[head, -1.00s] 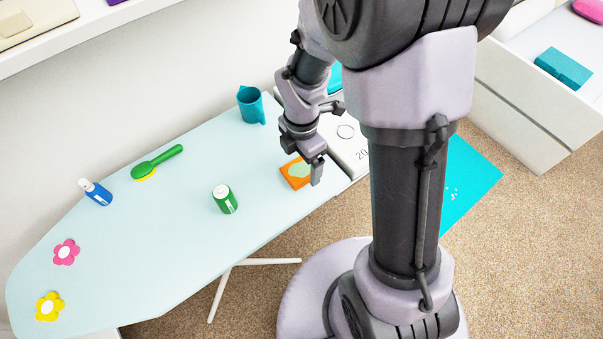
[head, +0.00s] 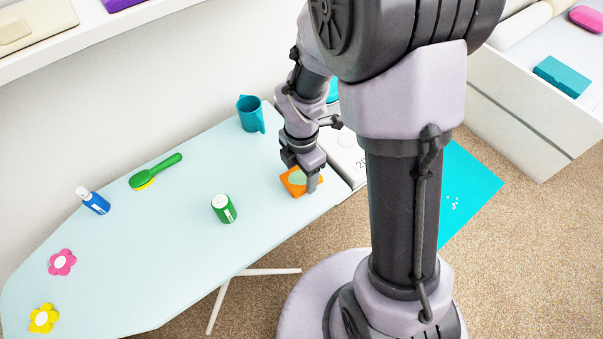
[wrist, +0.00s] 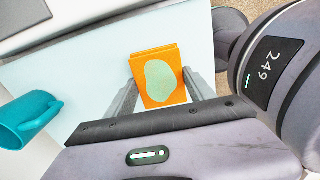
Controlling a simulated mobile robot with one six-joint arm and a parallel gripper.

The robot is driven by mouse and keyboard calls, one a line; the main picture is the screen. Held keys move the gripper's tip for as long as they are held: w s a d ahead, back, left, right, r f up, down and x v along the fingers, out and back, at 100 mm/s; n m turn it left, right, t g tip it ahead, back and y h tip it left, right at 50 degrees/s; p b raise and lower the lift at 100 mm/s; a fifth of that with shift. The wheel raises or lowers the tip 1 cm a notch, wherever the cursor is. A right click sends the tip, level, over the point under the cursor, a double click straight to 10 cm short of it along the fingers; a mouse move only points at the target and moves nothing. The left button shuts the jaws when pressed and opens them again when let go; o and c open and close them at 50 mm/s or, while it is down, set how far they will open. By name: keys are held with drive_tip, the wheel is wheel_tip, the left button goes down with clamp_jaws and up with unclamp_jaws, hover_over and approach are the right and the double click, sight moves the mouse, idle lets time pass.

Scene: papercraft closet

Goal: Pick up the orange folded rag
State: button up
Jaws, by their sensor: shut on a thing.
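The orange folded rag (head: 289,181) with a pale green patch lies on the light blue ironing board (head: 120,240), near its right end. It also shows in the wrist view (wrist: 174,97), upright between the two fingers. My gripper (head: 311,184) is low over the board at the rag. In the wrist view my gripper (wrist: 160,92) has one finger at each side of the rag and is shut on it. I cannot tell whether the rag is clear of the board.
A green brush (head: 155,172), a blue bottle (head: 94,201) and two flower shapes lie further left. A white box (head: 342,158) is close on the right.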

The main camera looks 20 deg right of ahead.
wheel_tip(320, 180, up, 3)
drive_tip(key=shift+f+p, duration=0.1)
drive_tip(key=shift+p, duration=0.65)
drive_tip(key=s, duration=0.2)
drive_tip(key=s+p, duration=0.1)
drive_tip(key=s, duration=0.2)
drive_tip(key=s+r, duration=0.1)
drive_tip(key=s, duration=0.1)
drive_tip(key=shift+s+d, duration=0.2)
drive_tip(key=shift+s, duration=0.2)
drive_tip(key=s+b, duration=0.8)
drive_tip(key=b, duration=0.4)
drive_tip(key=shift+d+r, duration=0.25)
